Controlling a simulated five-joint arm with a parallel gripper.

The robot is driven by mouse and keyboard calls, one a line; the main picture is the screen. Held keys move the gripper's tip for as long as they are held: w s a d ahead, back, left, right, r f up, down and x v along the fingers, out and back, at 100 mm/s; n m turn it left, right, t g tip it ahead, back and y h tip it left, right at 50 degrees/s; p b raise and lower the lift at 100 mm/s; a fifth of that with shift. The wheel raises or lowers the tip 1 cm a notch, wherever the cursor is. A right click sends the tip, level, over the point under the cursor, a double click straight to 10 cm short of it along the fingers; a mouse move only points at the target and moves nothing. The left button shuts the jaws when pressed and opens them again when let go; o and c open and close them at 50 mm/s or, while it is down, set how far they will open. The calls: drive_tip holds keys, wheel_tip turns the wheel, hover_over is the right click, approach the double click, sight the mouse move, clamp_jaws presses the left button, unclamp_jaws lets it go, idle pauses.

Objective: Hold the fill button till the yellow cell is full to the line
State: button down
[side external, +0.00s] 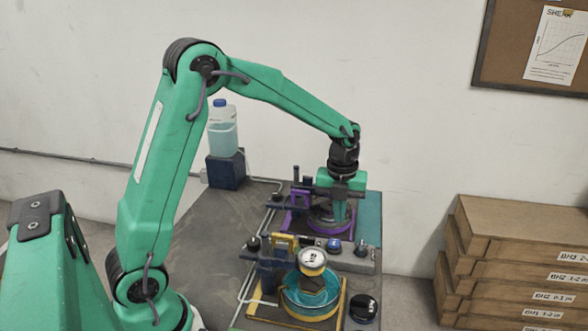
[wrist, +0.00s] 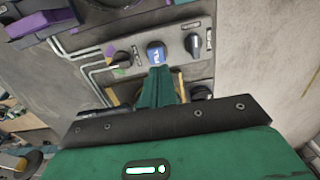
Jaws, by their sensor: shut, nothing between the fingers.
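The yellow cell (side external: 312,312) stands at the front of the bench, with a yellow base, a teal bowl and a round gauge (side external: 312,259) on top. The water level and line cannot be made out. Behind it, a grey panel (side external: 348,263) carries a blue button (side external: 333,244), also seen with white lettering in the wrist view (wrist: 156,53). My gripper (side external: 339,220) is shut and empty, pointing down near the button. In the wrist view its green fingertips (wrist: 159,70) appear just short of the button; I cannot tell whether they touch. The gripper mostly hides the yellow cell there.
Black knobs flank the button (wrist: 193,44) (wrist: 121,58). A purple-framed cell (side external: 292,222) stands behind the panel, partly hidden by my gripper. A water bottle (side external: 222,132) stands on a dark block at the back left. Stacked boxes (side external: 515,255) stand at right.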

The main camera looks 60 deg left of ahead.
wheel_tip(320, 180, up, 6)
drive_tip(key=shift+r, duration=0.2)
idle(0.5)
drive_tip(key=s+d+r+n+t, duration=0.1)
drive_tip(key=s+r+n+t, duration=0.1)
drive_tip(key=s+n, duration=0.9)
drive_tip(key=s+d+r+n+t, duration=0.2)
drive_tip(key=s+r+n+t, duration=0.1)
drive_tip(key=s+n, duration=0.8)
drive_tip(key=shift+s+r+n, duration=0.3)
drive_tip(key=shift+r+n, duration=0.15)
drive_tip(key=shift+n, duration=2.05)
